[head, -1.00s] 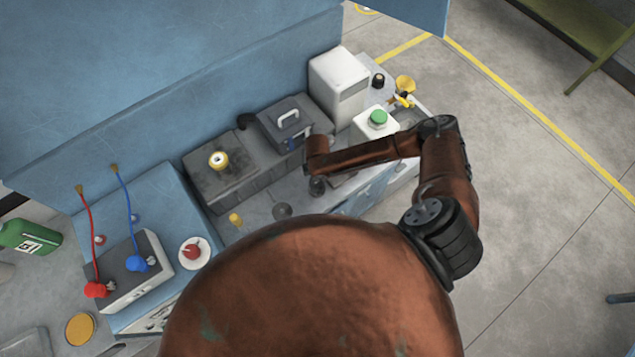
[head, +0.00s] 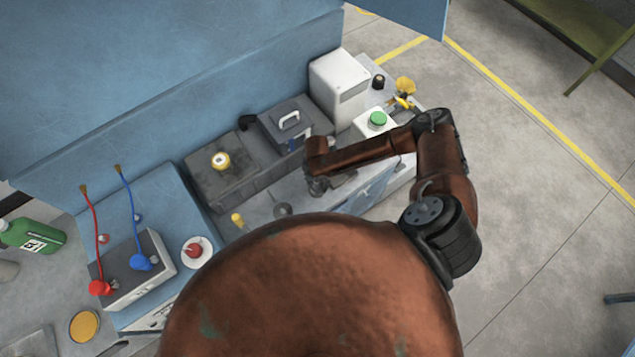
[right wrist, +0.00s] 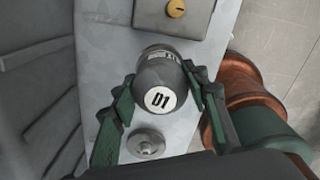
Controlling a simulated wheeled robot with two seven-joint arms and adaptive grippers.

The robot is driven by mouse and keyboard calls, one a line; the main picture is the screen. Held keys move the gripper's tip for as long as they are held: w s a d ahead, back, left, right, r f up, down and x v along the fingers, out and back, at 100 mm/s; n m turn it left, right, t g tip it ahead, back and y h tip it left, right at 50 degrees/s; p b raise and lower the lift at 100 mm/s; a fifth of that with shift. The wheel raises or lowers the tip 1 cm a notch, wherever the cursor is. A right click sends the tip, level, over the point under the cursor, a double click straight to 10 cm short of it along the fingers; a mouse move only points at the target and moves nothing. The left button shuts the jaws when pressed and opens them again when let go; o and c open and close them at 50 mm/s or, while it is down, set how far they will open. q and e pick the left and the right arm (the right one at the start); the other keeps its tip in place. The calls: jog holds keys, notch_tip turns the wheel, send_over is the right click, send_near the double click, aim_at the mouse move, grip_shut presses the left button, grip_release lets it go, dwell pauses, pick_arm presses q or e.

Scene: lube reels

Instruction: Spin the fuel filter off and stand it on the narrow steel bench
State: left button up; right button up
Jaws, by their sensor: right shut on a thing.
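The fuel filter is most likely the dark rounded canister (right wrist: 160,80) marked "D1" in the right wrist view. Its labelled end faces the camera. My right gripper (right wrist: 158,73) has one green-padded finger on each side of it and is shut on it. In the head view, my right gripper (head: 317,186) is small and dark at the end of the brown arm, low over the grey worktop. The filter cannot be made out clearly there. I cannot tell whether it is still seated. My left gripper is not in view. I cannot identify the narrow steel bench with certainty.
A round metal fitting (right wrist: 147,143) sits close to the filter. A green bench (head: 590,35) is far right, across open floor.

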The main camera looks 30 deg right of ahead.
jog(key=shift+s+f, duration=0.3)
jog(key=shift+s, duration=0.05)
jog(key=o, duration=1.4)
jog(key=shift+w, duration=0.2)
jog(key=shift+r, duration=0.15)
jog(key=shift+w, duration=0.1)
